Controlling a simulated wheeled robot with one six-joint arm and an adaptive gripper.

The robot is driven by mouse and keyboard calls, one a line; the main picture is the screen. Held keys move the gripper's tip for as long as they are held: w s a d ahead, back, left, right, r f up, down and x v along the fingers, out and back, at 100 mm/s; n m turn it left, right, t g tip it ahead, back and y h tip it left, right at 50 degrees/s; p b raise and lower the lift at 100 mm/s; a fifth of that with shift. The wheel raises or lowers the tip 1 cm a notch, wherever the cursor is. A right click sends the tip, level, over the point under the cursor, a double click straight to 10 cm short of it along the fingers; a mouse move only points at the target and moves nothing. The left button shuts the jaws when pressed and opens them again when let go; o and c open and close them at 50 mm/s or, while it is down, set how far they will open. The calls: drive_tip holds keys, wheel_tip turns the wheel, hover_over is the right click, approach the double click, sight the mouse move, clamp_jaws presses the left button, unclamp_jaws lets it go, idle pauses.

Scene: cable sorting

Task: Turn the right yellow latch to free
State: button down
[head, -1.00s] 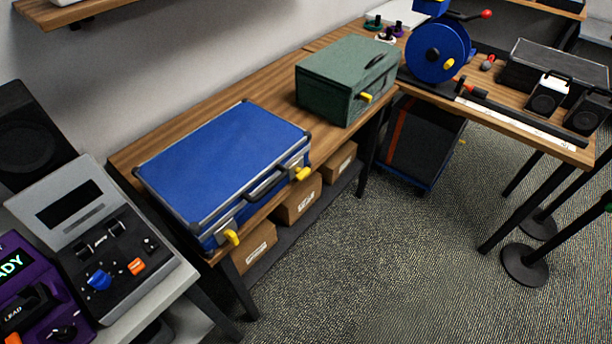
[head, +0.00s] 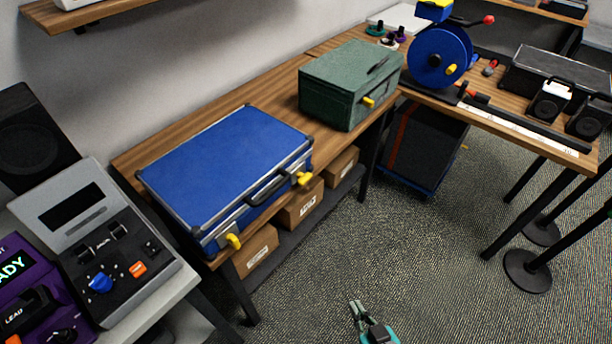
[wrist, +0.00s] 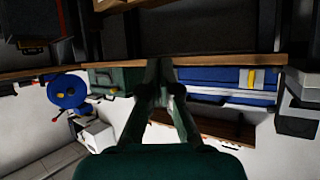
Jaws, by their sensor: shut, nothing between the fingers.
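The blue case (head: 225,165) lies closed on the wooden bench, with a dark handle on its front. Its right yellow latch (head: 304,179) is at the right end of the front, beside the handle. Its left yellow latch (head: 233,241) is near the front left corner. My gripper (head: 354,303) is shut and empty at the bottom of the head view, over the floor, apart from the case. The wrist view looks upside down; the blue case (wrist: 215,74) is beyond my gripper (wrist: 160,64). One yellow latch (wrist: 251,78) shows there; the other is not clearly visible.
A green box (head: 340,78) with its own yellow latch (head: 369,102) stands right of the case. Cardboard boxes (head: 300,207) sit on the shelf below. A grey console (head: 105,240) is at left. Floor before the bench is open; black posts (head: 545,255) stand at right.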

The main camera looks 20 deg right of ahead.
drive_tip(key=w+r+n+g+y, duration=0.1)
drive_tip(key=w+r, duration=0.1)
drive_tip(key=w, duration=0.8)
drive_tip(key=w+r+n+g+y, duration=0.1)
drive_tip(key=w+r+n+y, duration=0.15)
drive_tip(key=w, duration=0.65)
drive_tip(key=w+d+r+n+g+y, duration=0.1)
drive_tip(key=w+r+n+g, duration=0.1)
drive_tip(key=w+r, duration=0.45)
drive_tip(key=w+d+r+n+g, duration=0.15)
drive_tip(key=w+r, duration=0.25)
drive_tip(key=r, duration=0.5)
hover_over(306, 176)
drive_tip(key=s, duration=0.2)
drive_tip(key=shift+t, duration=0.25)
drive_tip(key=f, duration=0.5)
drive_tip(key=a+f, duration=0.1)
drive_tip(key=f, duration=0.1)
drive_tip(key=shift+s+f, duration=0.15)
wheel_tip(306, 176, down, 2)
drive_tip(key=shift+d+f, duration=0.15)
drive_tip(key=shift+f, duration=0.75)
